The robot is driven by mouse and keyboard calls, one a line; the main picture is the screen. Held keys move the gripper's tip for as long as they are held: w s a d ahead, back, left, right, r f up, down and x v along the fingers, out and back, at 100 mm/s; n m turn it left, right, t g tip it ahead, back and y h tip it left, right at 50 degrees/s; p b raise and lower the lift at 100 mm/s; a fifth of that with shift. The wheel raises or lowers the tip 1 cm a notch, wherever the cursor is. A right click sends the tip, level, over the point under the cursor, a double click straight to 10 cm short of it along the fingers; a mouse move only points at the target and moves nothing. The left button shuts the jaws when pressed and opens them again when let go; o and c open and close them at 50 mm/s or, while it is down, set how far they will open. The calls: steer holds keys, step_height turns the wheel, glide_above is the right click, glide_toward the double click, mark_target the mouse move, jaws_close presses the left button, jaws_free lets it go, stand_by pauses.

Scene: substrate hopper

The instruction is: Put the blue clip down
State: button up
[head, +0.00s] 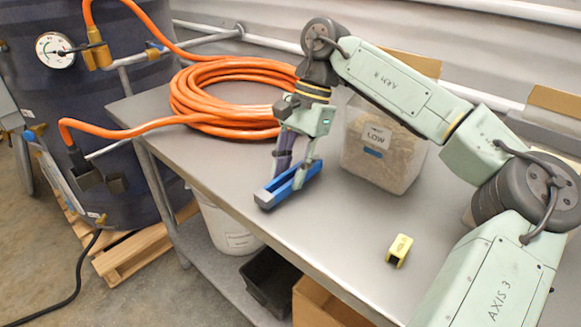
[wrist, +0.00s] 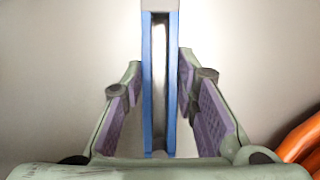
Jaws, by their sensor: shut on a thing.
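The blue clip (head: 280,189) is a long, narrow blue piece at the front left part of the metal table. My gripper (head: 295,170) points down and is shut on the clip. In the wrist view the clip (wrist: 173,85) runs lengthwise between the purple-padded fingers of my gripper (wrist: 160,85), with a grey strip along its middle. In the head view the clip is low over the tabletop; I cannot tell whether it touches the surface.
The grey metal table (head: 330,240) is clear around the clip. A coiled orange hose (head: 200,95) lies behind it to the left. A clear bin labelled LOW (head: 385,150) stands behind to the right. A small yellow object (head: 399,250) lies to the front right.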

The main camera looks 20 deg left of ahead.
steer(key=shift+f, duration=0.3)
steer(key=shift+f, duration=0.1)
steer(key=shift+f, duration=0.1)
steer(key=o, duration=1.1)
steer(key=v, duration=1.2)
steer(key=shift+r+p, duration=0.25)
steer(key=shift+p, duration=0.15)
